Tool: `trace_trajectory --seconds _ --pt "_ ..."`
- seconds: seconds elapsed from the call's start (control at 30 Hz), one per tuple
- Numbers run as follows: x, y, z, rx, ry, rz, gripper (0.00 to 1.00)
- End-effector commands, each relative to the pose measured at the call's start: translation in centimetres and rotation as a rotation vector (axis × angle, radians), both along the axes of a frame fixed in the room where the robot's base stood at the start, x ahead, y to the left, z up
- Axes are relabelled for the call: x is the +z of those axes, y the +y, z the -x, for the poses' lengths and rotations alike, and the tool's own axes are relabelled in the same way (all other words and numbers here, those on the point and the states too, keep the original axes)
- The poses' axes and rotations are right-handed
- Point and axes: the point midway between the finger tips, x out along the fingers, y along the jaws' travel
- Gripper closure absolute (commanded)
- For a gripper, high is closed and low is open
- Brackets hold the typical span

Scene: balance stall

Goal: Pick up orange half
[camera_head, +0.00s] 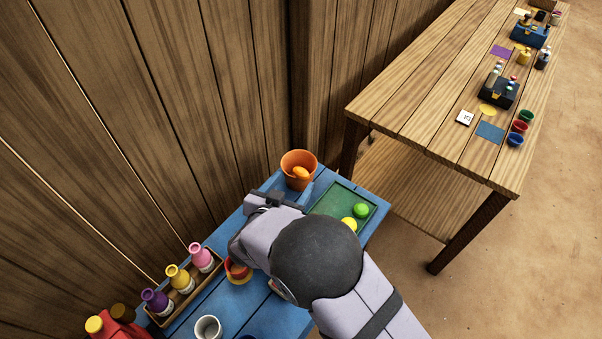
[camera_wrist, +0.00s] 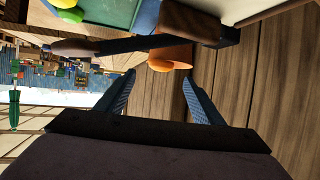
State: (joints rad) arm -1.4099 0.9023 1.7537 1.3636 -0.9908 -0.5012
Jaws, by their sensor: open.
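A rounded orange piece, which looks like the orange half (camera_head: 301,172), shows in the mouth of an orange bucket (camera_head: 287,161) at the far end of the blue table. In the wrist view the orange half (camera_wrist: 169,66) is ahead between my fingertips, with the bucket (camera_wrist: 180,53) behind it. My gripper (camera_wrist: 159,77) is open, its two fingers apart and nothing held. The orange half is beyond the fingertips, and I cannot tell the exact gap. In the head view my arm hides most of the gripper.
A green tray (camera_head: 327,203) holds a green ball (camera_head: 361,210) and a yellow one (camera_head: 349,223). A wooden wall (camera_head: 170,100) stands close behind the bucket. A dark bar (camera_wrist: 130,45) crosses the wrist view.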

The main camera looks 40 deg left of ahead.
Motion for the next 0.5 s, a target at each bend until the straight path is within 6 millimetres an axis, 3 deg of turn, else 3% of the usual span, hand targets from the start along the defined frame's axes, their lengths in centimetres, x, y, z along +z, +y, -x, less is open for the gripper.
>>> trace_trajectory --seconds 0.2,0.5 --pt "-0.4 0.1 1.3 -0.014 -0.031 0.014 0.39" --pt "-1.0 0.5 -0.5 -0.015 -0.028 0.014 0.39"
